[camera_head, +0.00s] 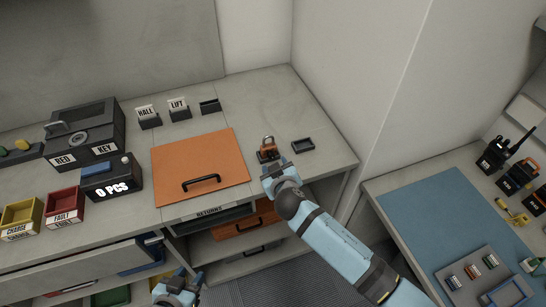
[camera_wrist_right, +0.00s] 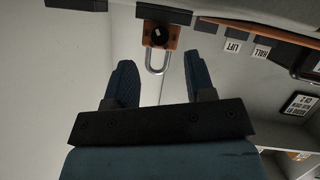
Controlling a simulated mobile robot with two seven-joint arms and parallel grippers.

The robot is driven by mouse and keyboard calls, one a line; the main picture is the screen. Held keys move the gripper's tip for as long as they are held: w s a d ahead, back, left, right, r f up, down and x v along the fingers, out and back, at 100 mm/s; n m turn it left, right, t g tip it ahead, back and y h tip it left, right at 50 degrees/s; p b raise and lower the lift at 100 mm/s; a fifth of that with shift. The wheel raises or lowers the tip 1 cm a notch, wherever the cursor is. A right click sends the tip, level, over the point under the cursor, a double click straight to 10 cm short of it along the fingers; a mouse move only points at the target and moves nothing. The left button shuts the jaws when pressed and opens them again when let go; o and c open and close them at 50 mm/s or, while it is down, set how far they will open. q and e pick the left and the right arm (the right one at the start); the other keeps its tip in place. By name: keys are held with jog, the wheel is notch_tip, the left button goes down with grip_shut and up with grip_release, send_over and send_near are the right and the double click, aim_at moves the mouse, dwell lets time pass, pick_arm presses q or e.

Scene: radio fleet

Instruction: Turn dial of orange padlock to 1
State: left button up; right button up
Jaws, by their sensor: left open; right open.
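The orange padlock (camera_head: 267,154) stands on the grey counter, right of the orange panel. It has a steel shackle and shows up close in the right wrist view (camera_wrist_right: 171,42), with a round black dial (camera_wrist_right: 160,36) on its face. The dial's number is too small to read. My right gripper (camera_head: 275,168) is just in front of the padlock. Its two fingers (camera_wrist_right: 161,80) are apart, with the shackle showing between their tips and nothing held. My left gripper (camera_head: 177,276) is open and empty, low at the bottom of the head view, by the drawers.
A small dark tray (camera_head: 303,146) lies right of the padlock. The orange panel (camera_head: 199,168) with a black handle lies to the left. Label stands (camera_head: 179,109), a black key box (camera_head: 85,135) and a counter display (camera_head: 112,180) stand farther left. A blue mat (camera_head: 425,215) covers the right table.

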aim_at(271, 157)
jog(key=x, duration=0.5)
